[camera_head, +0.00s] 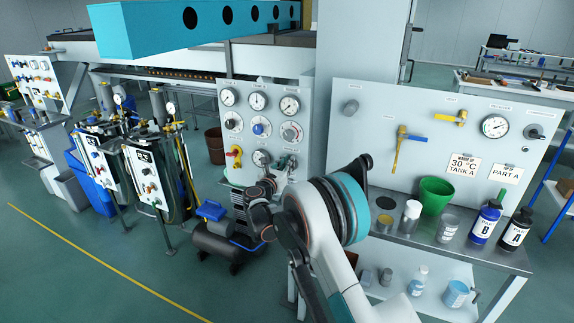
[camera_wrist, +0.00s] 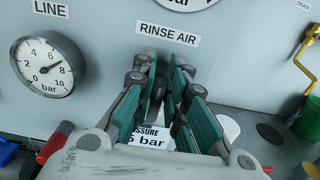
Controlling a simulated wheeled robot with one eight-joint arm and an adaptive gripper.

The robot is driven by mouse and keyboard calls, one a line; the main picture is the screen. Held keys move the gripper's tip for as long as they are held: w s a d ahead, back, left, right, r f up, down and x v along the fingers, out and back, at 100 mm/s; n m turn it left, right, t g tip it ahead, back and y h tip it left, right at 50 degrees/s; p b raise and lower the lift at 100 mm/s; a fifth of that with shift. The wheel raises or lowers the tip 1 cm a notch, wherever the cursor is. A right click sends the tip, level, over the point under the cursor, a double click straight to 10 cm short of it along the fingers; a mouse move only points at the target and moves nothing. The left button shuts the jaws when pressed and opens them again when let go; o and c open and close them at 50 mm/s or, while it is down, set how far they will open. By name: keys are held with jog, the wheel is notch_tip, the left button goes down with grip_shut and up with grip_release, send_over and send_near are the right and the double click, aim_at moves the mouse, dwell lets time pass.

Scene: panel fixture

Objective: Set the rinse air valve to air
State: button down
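The "RINSE AIR" label (camera_wrist: 167,33) is on the grey panel (camera_head: 305,130), straight above my fingertips in the wrist view. In the head view my gripper (camera_head: 284,168) is at the panel's lower right, partly hidden by my arm.
The line gauge (camera_wrist: 43,66) is close left of my fingers. A yellow drain lever (camera_wrist: 304,62) is at the right. A sign reading "5 bar" (camera_wrist: 147,141) shows below, partly covered. A green bucket (camera_head: 436,195) and bottles stand on the right bench (camera_head: 455,252).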

aim_at(296, 165)
dwell(0.4)
jog(key=m, duration=0.4)
jog(key=d+f+m+b, duration=0.1)
jog(key=m, duration=0.4)
jog(key=d+m+b, duration=0.1)
jog(key=m, duration=0.4)
jog(key=shift+s+f, duration=0.25)
jog(key=shift+s, duration=0.1)
jog(key=shift+f+m+b, duration=0.2)
jog(key=shift+m+b, duration=0.05)
jog(key=shift+m, duration=0.75)
jog(key=shift+f+m+b, duration=0.15)
jog(key=shift+m+b, duration=0.05)
jog(key=shift+m, duration=0.8)
jog(key=c, duration=1.7)
grip_release()
